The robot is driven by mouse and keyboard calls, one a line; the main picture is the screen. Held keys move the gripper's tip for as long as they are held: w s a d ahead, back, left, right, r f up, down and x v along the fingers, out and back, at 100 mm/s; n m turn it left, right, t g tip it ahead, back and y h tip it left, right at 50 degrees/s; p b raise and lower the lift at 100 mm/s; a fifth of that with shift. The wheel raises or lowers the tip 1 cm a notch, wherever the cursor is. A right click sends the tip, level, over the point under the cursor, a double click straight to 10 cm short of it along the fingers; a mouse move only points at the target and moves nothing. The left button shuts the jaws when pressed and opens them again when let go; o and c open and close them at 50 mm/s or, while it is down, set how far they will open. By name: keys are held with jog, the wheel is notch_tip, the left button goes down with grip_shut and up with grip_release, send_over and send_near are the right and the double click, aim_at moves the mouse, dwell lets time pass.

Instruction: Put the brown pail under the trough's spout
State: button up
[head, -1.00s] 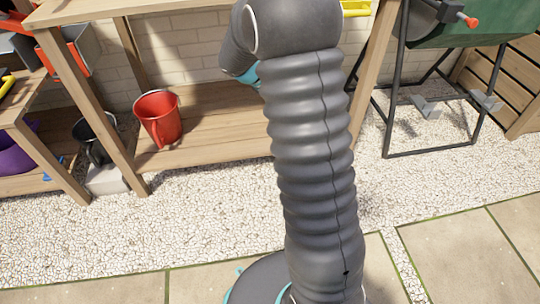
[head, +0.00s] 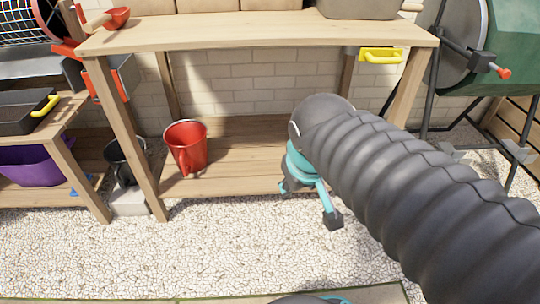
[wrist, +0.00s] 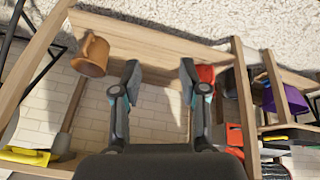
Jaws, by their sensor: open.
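The brown pail (wrist: 91,54) shows in the wrist view at the upper left, on the wooden lower shelf; in the head view my arm hides it. My gripper (wrist: 160,70) is open and empty, its fingers pointing towards the shelf, with the pail off to one side of them. In the head view my gripper (head: 310,203) hangs in front of the shelf's front edge. At the head view's left, a grey metal trough (head: 45,68) has an orange-red part (head: 118,85) at its right end, probably the spout. A dark pail (head: 125,160) stands below that on a pale block (head: 129,202).
A red pail (head: 186,147) stands on the lower shelf (head: 235,172). Bench legs (head: 126,145) stand between the shelf and the dark pail. A purple tub (head: 35,165) is at far left, a green drum (head: 505,50) at right. The gravel in front is clear.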

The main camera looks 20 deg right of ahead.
jog(key=shift+s+a+m+t+y, duration=0.25)
jog(key=shift+s+a, duration=0.3)
jog(key=shift+s, duration=0.2)
jog(key=shift+s+a+m+t+y, duration=0.25)
jog(key=shift+s+a, duration=0.3)
jog(key=shift+s, duration=0.15)
jog(key=shift+d, duration=0.1)
